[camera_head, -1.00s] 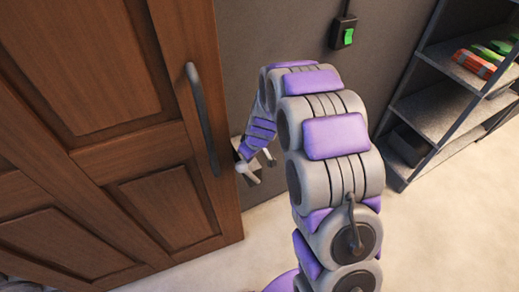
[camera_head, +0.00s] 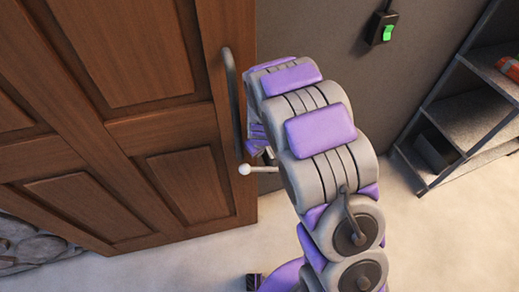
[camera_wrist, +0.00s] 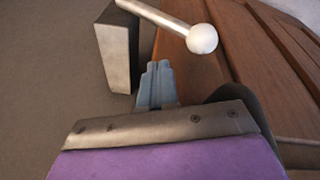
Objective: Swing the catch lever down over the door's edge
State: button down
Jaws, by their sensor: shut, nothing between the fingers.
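The catch lever is a pale rod with a white ball knob (camera_head: 244,169), seen in the head view pointing left to the door's edge. In the wrist view the silver rod (camera_wrist: 168,18) runs from a grey block (camera_wrist: 118,48) to the white ball, which appears over the edge of the brown wooden door (camera_wrist: 190,65). The panelled door (camera_head: 182,187) fills the left of the head view. My gripper (camera_wrist: 157,68) is shut and empty, below the rod in the wrist view, between block and door edge. In the head view my arm mostly hides it.
A dark upright handle (camera_head: 233,105) stands on the door near its edge. A switch with a green rocker (camera_head: 382,28) is on the grey wall. A metal shelf (camera_head: 465,115) stands at the right. Pale floor is clear between shelf and door.

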jog(key=shift+r, duration=0.1)
jog(key=a+p+v, duration=0.1)
jog(key=p+v, duration=0.1)
jog(key=v, duration=1.5)
jog(key=shift+d, duration=0.45)
jog(key=shift+r, duration=0.1)
jog(key=s+d+r+m+g, duration=0.1)
jog(key=s+d+r+m, duration=0.1)
jog(key=s, duration=0.9)
jog(key=s+d+r+m+g, duration=0.2)
jog(key=s+d, duration=0.4)
jog(key=s, duration=0.5)
jog(key=s+d+r+m+g, duration=0.1)
jog(key=s+d+r+m, duration=0.2)
jog(key=s+r, duration=0.3)
jog(key=s+d, duration=0.1)
jog(key=s, duration=0.4)
jog(key=shift+m+g+h, duration=0.3)
jog(key=shift+g, duration=0.1)
jog(key=shift+d, duration=0.15)
